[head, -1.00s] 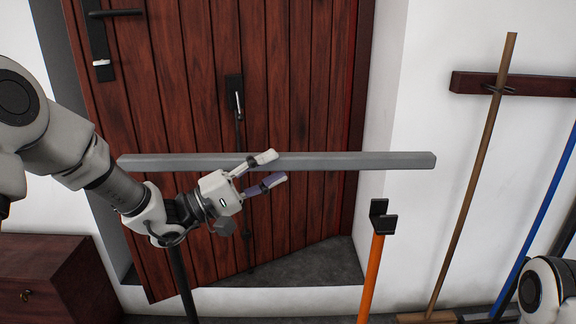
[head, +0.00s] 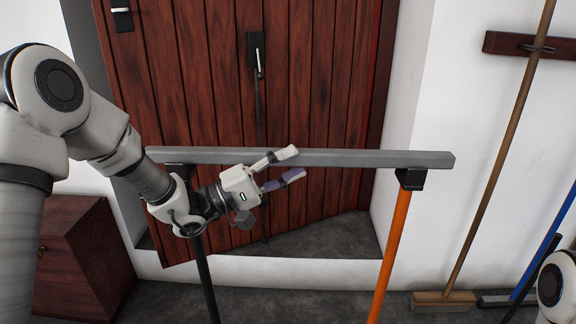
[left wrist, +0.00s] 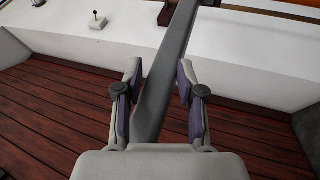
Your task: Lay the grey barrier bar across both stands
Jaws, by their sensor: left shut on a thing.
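The long grey barrier bar (head: 365,158) lies roughly level across the head view. My left gripper (head: 290,164) is shut on it near its middle; the left wrist view shows the bar (left wrist: 165,75) running between the fingers. Near its right end, the bar meets the black cradle (head: 410,179) of the orange stand (head: 394,240). At the left, the black stand (head: 204,270) has its top just under the bar, partly hidden by my arm. I cannot tell whether the bar fully rests in either cradle. My right gripper is out of view.
A dark red wooden door (head: 225,80) stands behind the bar. A wooden chest (head: 80,255) is at the lower left. A broom (head: 490,190) leans on the white wall at right, under a wooden rack (head: 510,45). The floor between the stands is clear.

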